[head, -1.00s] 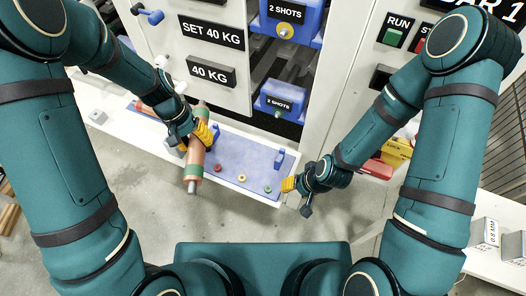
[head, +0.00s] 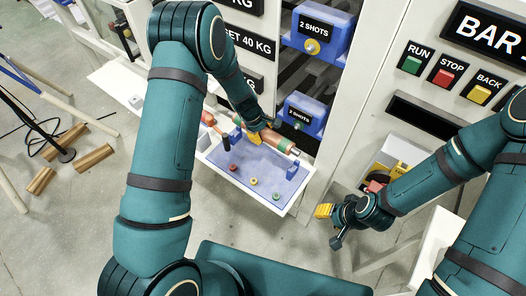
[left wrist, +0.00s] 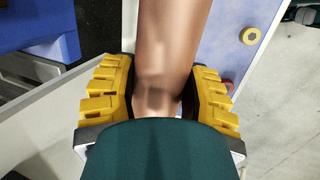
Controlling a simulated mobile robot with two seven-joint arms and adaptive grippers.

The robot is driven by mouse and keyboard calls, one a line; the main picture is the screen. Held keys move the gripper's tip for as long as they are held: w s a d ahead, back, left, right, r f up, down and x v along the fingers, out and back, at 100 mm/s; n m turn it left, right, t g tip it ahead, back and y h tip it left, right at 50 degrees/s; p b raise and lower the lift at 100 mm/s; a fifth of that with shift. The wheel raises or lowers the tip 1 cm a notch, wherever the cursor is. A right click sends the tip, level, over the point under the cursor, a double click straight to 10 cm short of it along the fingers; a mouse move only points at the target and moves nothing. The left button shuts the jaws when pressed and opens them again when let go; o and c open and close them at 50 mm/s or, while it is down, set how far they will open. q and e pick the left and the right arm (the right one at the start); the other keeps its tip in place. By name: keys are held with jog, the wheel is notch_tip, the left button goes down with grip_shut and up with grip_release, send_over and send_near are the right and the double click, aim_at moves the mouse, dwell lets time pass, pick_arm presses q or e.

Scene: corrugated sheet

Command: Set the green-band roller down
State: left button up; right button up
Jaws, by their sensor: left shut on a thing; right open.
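The copper-coloured roller (head: 279,141) lies slantwise over the back of the blue mat (head: 237,177), close to the machine front. Its green band shows small near its right end; I cannot tell whether the roller touches a support. My left gripper (head: 257,135) is shut on the roller. In the left wrist view the roller (left wrist: 168,45) runs between the yellow fingers (left wrist: 160,95), and its far end is out of view. Blue uprights stand at the mat's left (head: 235,136) and right (head: 292,171). My right gripper (head: 325,211) is open and empty, right of the shelf.
Red (head: 233,168), yellow (head: 253,181) and green (head: 276,196) round pieces sit along the mat's front. An orange-red piece (head: 208,118) lies left of the roller. RUN, STOP and BACK buttons (head: 445,75) are at right.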

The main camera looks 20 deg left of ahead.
pick_arm(q)
jog(key=f+b, duration=0.1)
jog(key=f, duration=0.9)
jog(key=shift+w+b, duration=0.2)
jog(key=shift+b, duration=0.2)
jog(key=shift+f, duration=0.1)
jog(key=o, duration=1.2)
jog(key=shift+s, duration=0.1)
jog(key=shift+o, duration=0.2)
